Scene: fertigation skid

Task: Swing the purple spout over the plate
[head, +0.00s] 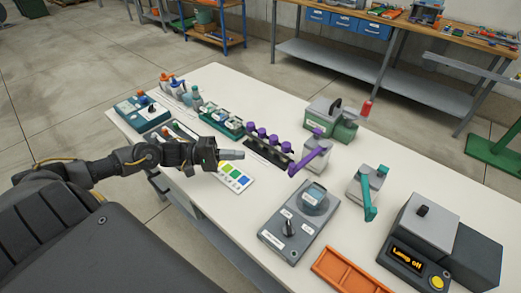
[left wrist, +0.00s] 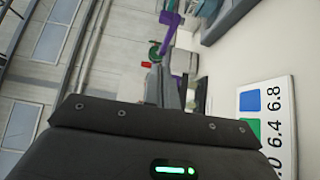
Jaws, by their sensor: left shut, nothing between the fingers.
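The spout also shows at the top of the left wrist view (left wrist: 166,40). My left gripper (head: 241,154) is shut and empty, left of the spout and apart from it, over the bench. My right gripper is not in view.
A colour chart (head: 235,178) lies below my left gripper. A teal spout (head: 368,196) stands to the right. A grey unit with a knob (head: 289,228), an orange tray (head: 350,275) and a lamp box (head: 420,235) are at the front. A green-grey box (head: 342,131) stands behind.

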